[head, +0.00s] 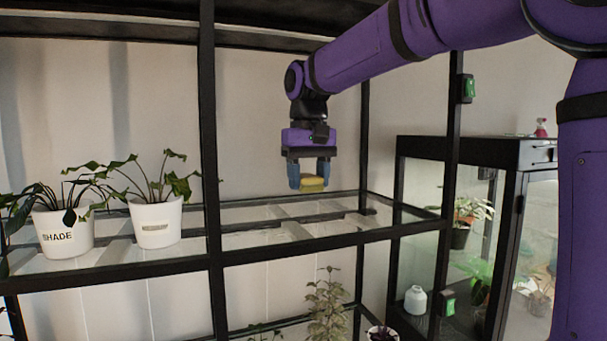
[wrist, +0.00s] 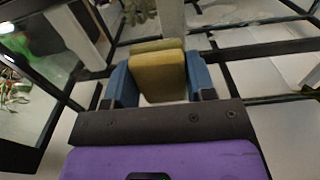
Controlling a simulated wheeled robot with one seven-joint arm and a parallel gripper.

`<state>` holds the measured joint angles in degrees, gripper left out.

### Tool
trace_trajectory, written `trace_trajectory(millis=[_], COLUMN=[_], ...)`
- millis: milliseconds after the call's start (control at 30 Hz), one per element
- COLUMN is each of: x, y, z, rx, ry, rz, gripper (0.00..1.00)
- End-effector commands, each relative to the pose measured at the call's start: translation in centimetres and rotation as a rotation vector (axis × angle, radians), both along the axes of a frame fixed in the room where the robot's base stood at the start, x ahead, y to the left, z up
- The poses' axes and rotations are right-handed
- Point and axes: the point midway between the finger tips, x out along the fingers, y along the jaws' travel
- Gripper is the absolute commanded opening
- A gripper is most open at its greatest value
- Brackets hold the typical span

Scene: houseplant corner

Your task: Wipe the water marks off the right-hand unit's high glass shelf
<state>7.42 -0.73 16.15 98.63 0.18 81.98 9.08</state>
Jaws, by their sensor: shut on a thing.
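My gripper (head: 309,175) is shut on a yellow-green sponge (head: 312,185), held between its two blue fingers, pointing down. In the wrist view the sponge (wrist: 158,76) sits between the fingers. The right-hand unit's high glass shelf (head: 265,213) is a clear pane in a black frame. The sponge appears above this shelf; I cannot tell the exact gap. Pale patches show on the glass in the head view, and whitish patches (wrist: 225,14) show in the wrist view; I cannot surely tell water marks from reflections.
Two white pots, one marked SHADE (head: 65,232) and one with a blank label (head: 156,225), stand on the left unit's shelf. A black upright (head: 209,150) divides the units. A dark glass cabinet (head: 470,152) with plants stands at right. The right-hand shelf holds no pots.

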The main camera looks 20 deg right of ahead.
Motion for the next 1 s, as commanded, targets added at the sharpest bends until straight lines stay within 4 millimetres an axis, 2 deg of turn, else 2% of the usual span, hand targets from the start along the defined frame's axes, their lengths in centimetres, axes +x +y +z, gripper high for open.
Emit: trace_trajectory(millis=[500, 700, 1000], x=[0.0, 0.0, 0.0], y=[0.0, 0.0, 0.0], z=[-4.6, -5.5, -5.7], rx=[0.000, 0.000, 0.000], ry=[0.002, 0.001, 0.000], rz=[0.000, 0.000, 0.000], gripper=[0.28, 0.28, 0.28])
